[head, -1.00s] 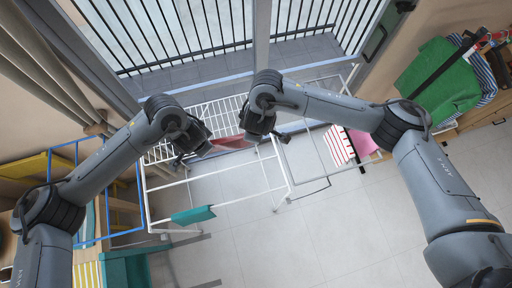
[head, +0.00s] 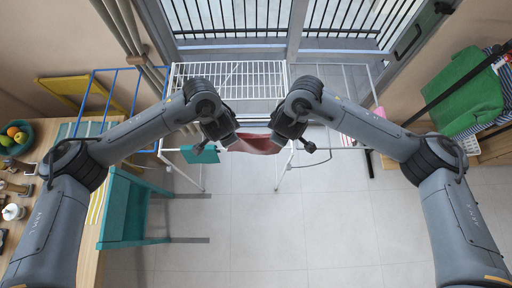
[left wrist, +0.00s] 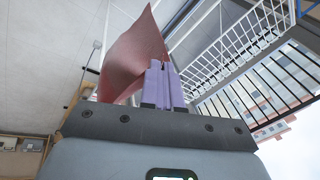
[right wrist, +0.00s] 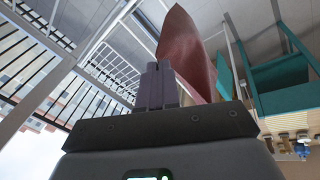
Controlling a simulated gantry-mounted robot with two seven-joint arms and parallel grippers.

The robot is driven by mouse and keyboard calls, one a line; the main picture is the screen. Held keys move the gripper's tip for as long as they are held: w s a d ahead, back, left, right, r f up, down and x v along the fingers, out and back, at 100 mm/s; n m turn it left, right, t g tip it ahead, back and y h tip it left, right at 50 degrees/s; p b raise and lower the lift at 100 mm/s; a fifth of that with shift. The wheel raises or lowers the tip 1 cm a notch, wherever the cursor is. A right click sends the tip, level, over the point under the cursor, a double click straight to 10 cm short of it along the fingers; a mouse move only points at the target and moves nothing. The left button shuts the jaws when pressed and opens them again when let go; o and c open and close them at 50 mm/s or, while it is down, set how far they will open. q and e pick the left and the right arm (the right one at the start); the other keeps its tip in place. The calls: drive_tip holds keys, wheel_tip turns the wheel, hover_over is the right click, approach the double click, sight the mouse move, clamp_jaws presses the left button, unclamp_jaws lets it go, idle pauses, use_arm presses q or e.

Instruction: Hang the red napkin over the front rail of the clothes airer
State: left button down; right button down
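The red napkin (head: 258,145) is stretched between my two grippers at the front of the white clothes airer (head: 240,68) in the head view. My left gripper (head: 234,143) holds its left end, and my right gripper (head: 277,142) holds its right end. In the left wrist view the closed fingers (left wrist: 163,84) have the napkin (left wrist: 135,55) against them. The right wrist view shows closed fingers (right wrist: 160,86) with the napkin (right wrist: 185,50) rising beside them. The front rail is mostly hidden behind the grippers. I cannot tell whether the napkin touches it.
A teal cloth (head: 200,154) hangs on the airer's front left. A teal chair (head: 124,210) and wooden counter (head: 88,262) stand left. A blue frame (head: 92,92) is beyond them. A green cloth (head: 466,95) lies at right. The floor (head: 270,220) in front is clear.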

use_arm(q)
drive_tip(key=shift+s, duration=0.35)
use_arm(e)
drive_tip(key=shift+s, duration=0.3)
use_arm(q)
drive_tip(key=shift+w, duration=0.1)
drive_tip(key=shift+f, duration=0.1)
use_arm(e)
drive_tip(key=shift+f, duration=0.1)
